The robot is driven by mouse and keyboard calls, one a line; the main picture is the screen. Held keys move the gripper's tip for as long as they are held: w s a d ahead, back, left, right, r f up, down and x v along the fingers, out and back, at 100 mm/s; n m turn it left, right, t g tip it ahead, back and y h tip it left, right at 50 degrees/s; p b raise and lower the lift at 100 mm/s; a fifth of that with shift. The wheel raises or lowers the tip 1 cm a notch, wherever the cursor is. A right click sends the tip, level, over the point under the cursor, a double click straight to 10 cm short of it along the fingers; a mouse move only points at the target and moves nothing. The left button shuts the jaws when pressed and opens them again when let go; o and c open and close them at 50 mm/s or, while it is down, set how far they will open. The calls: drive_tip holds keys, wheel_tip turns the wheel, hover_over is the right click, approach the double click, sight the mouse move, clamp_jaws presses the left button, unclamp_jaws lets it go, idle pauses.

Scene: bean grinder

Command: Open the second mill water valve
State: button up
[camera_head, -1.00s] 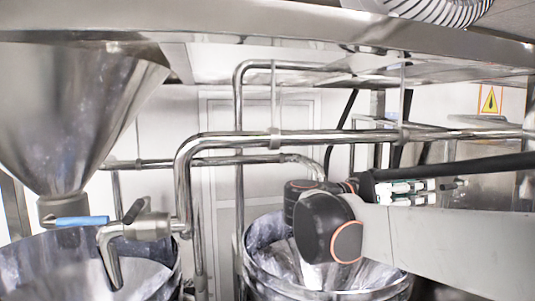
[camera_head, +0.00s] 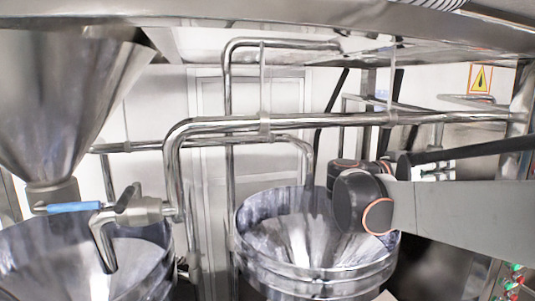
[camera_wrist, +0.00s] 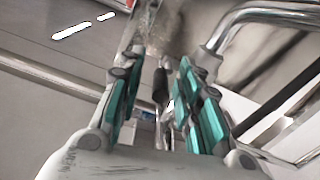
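In the head view, a metal water valve (camera_head: 145,211) with a dark lever (camera_head: 128,197) and a down-bent spout sits on the pipe at left. A second pipe (camera_head: 300,143) bends down over the right-hand mill tub (camera_head: 270,215); no valve on it can be made out, as my arm hides part of that area. My gripper (camera_head: 438,174) shows only partly behind my arm at right. In the wrist view, its teal-padded fingers (camera_wrist: 158,95) stand apart, open. A dark handle-like piece (camera_wrist: 161,87) shows between or beyond them; contact cannot be told.
A metal hopper (camera_head: 70,105) with a blue handle (camera_head: 75,207) stands above the left tub (camera_head: 30,250). Horizontal pipes (camera_head: 350,120) cross above the right tub. A steel beam (camera_head: 250,22) runs overhead. Green and red buttons (camera_head: 513,280) are at lower right. A bent pipe (camera_wrist: 265,13) is close in the wrist view.

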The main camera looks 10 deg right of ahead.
clamp_jaws()
drive_tip(key=shift+f, duration=0.1)
drive_tip(key=f+h+b, duration=0.1)
drive_tip(key=h+b, duration=0.1)
drive_tip(key=b, duration=0.1)
drive_tip(key=f+h+b, duration=0.1)
drive_tip(key=h+b, duration=0.1)
drive_tip(key=b, duration=0.2)
drive_tip(key=d+f+h+b, duration=0.1)
drive_tip(key=b, duration=0.2)
drive_tip(key=shift+w+t+h+b, duration=0.1)
drive_tip(key=shift+t+h+b, duration=0.2)
drive_tip(key=shift+t+h, duration=0.1)
unclamp_jaws()
drive_tip(key=shift+a, duration=0.1)
